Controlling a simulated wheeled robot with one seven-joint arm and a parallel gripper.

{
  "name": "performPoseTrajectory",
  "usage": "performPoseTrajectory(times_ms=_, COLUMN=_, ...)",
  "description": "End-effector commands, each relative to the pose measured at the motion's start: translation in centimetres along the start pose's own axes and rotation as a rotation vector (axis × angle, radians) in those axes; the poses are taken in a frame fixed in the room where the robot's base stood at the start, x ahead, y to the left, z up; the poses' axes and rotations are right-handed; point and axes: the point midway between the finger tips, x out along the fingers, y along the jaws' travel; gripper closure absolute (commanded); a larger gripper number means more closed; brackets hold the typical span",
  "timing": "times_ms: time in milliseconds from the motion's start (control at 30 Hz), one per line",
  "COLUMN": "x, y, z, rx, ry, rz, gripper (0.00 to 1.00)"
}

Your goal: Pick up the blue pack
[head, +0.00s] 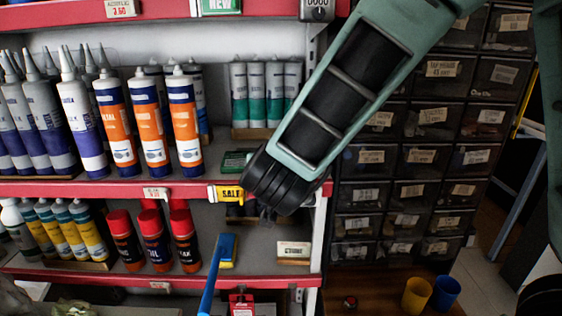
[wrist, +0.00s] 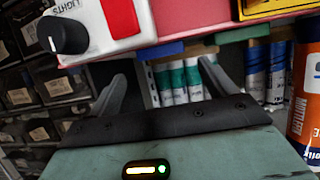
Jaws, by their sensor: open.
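A small blue pack (wrist: 171,48) shows in the wrist view, low on the middle shelf just behind its red front edge. Only a thin strip of it is in sight. My gripper (wrist: 162,70) is open, with one finger on each side of the picture's middle. The blue pack lies ahead of the gap between the fingers, apart from them. In the head view my black wrist hides that part of the shelf, so I cannot see the blue pack there.
A green pack (head: 237,160) lies beside it. Green-and-white tubes (head: 265,92) stand behind. Orange cartridges (head: 150,122) stand to the left. A switch box with a black knob (wrist: 64,36) and a yellow sign (head: 226,193) are on the shelf edge.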

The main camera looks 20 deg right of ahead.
Motion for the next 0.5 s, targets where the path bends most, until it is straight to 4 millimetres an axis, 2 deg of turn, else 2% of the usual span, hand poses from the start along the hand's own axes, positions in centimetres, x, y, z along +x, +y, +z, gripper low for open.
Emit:
performPoseTrajectory(times_ms=233, x=1.9, y=-0.1, z=-0.1, rx=0.000, ry=-0.001, rz=0.002, gripper=0.16)
performPoseTrajectory(times_ms=500, x=5.5, y=-0.3, z=-0.3, rx=0.000, ry=-0.001, rz=0.002, gripper=0.16)
